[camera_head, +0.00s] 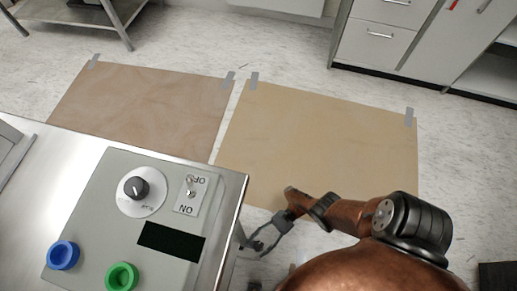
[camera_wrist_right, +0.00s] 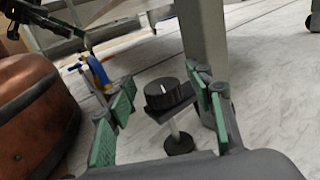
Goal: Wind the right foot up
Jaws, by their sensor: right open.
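The right foot shows in the right wrist view as a black knob (camera_wrist_right: 168,94) with a white mark, on a bracket at the bottom of a metal leg (camera_wrist_right: 205,40). A pale stem runs down from it to a round black pad (camera_wrist_right: 179,144) at the floor. My right gripper (camera_wrist_right: 160,92) is open, its green-padded fingers on either side of the knob with gaps visible. In the head view my right gripper (camera_head: 256,242) is low beside the bench's right edge; the foot is hidden there. A dark part with green pieces (camera_wrist_right: 38,18), probably my left gripper, is at the upper left.
The metal bench (camera_head: 232,200) carries a grey control panel (camera_head: 120,205) with a dial, a switch and blue and green knobs. Two taped floor areas, brown (camera_head: 150,105) and tan (camera_head: 320,145), lie clear beyond it. Cabinets (camera_head: 375,48) stand at the back right.

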